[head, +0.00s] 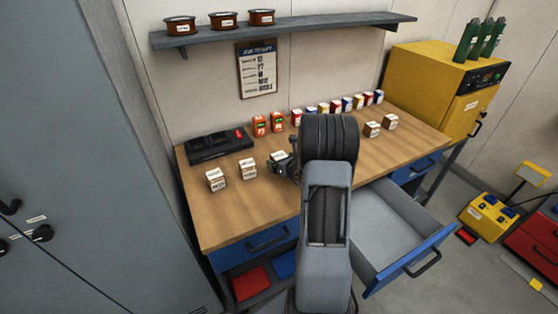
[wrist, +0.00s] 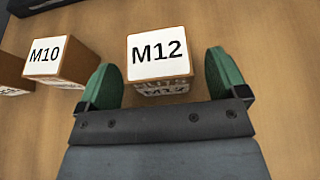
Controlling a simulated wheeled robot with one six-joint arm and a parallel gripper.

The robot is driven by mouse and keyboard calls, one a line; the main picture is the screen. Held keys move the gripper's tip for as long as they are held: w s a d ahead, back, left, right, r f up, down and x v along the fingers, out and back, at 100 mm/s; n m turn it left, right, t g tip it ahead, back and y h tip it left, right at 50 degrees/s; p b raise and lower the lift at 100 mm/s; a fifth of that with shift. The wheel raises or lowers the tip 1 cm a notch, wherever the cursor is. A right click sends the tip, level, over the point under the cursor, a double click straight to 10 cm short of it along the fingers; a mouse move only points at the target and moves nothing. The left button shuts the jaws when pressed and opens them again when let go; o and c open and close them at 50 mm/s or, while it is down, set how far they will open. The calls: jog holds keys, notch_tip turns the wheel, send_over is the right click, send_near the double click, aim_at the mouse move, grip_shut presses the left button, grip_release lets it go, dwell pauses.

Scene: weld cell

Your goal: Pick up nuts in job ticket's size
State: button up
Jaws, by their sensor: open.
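The job ticket (head: 257,68) hangs on the wall under the shelf; its lines are too small to read. A small box marked M12 (wrist: 158,55) stands ahead of my gripper (wrist: 163,82), partly between the two green fingertips, with a gap on each side. The fingers are open and empty; how far they are above the bench is hard to tell. An M10 box (wrist: 55,57) stands to the left, and part of another box (wrist: 12,75) shows at the left edge. In the head view my gripper (head: 284,163) is beside the nearest box (head: 278,157), partly hidden by my arm.
Two boxes (head: 381,126) stand at the bench's right. Orange boxes (head: 268,124) and a row of coloured boxes line the back. A black case (head: 215,146) lies at left. A blue-fronted drawer (head: 385,225) is open and looks empty. The front bench top (head: 255,210) is clear.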

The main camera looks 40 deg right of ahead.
jog(key=shift+x, duration=1.2)
jog(key=c, duration=1.2)
jog(key=shift+c, duration=0.4)
jog(key=shift+r, duration=0.15)
